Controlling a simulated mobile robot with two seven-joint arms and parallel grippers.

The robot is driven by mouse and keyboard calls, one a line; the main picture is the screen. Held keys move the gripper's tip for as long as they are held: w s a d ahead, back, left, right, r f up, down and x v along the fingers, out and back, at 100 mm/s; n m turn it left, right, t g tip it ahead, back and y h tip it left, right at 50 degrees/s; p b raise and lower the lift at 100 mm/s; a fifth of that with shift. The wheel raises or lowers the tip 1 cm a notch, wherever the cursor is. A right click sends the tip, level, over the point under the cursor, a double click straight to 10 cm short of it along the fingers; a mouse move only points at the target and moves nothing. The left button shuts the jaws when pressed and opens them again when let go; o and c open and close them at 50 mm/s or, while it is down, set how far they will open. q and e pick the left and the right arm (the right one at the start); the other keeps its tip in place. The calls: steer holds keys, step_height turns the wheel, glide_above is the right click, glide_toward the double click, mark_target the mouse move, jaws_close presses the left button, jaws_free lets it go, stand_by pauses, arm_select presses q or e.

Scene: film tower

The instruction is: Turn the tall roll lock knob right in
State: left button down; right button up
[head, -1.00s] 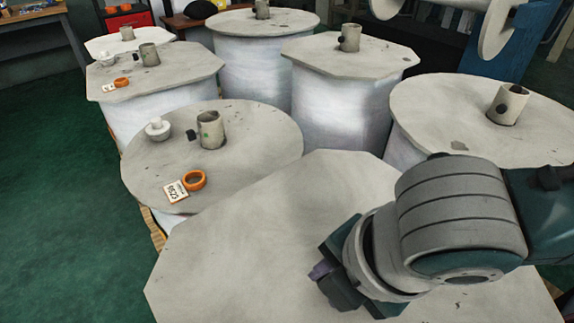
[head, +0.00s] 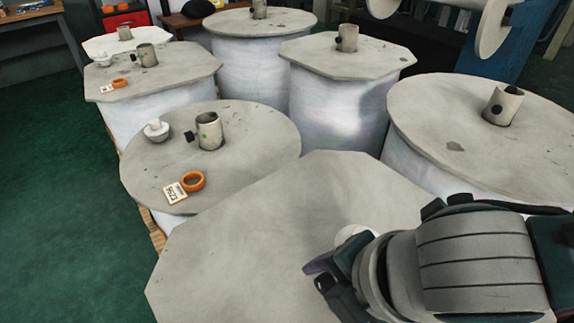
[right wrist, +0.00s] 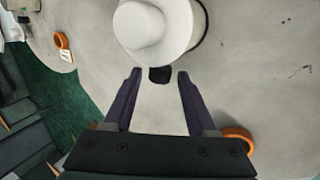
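The nearest roll (head: 250,235) has a grey, straight-edged top. A white round stepped piece (right wrist: 150,28) stands on this top in the right wrist view. Only a sliver of a white piece (head: 350,233) shows behind my gripper in the head view. A small black knob (right wrist: 159,75) sticks out at the foot of the white piece. My right gripper (right wrist: 160,80) is open, its two dark fingers either side of the knob, with gaps showing; it also shows in the head view (head: 322,272). My left gripper is not in view.
An orange ring (right wrist: 238,137) lies by the right finger. Other wrapped rolls, such as the round one (head: 250,165), crowd the back and left, with core tubes (head: 209,131) and black knobs. Green floor (head: 60,200) is clear at left.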

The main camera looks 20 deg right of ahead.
steer(key=shift+o, duration=0.3)
steer(key=shift+r, duration=0.15)
steer(key=p+v, duration=0.4)
steer(key=v, duration=0.5)
steer(key=shift+s+r, duration=0.15)
steer(key=shift+r, duration=0.1)
steer(key=shift+d, duration=0.1)
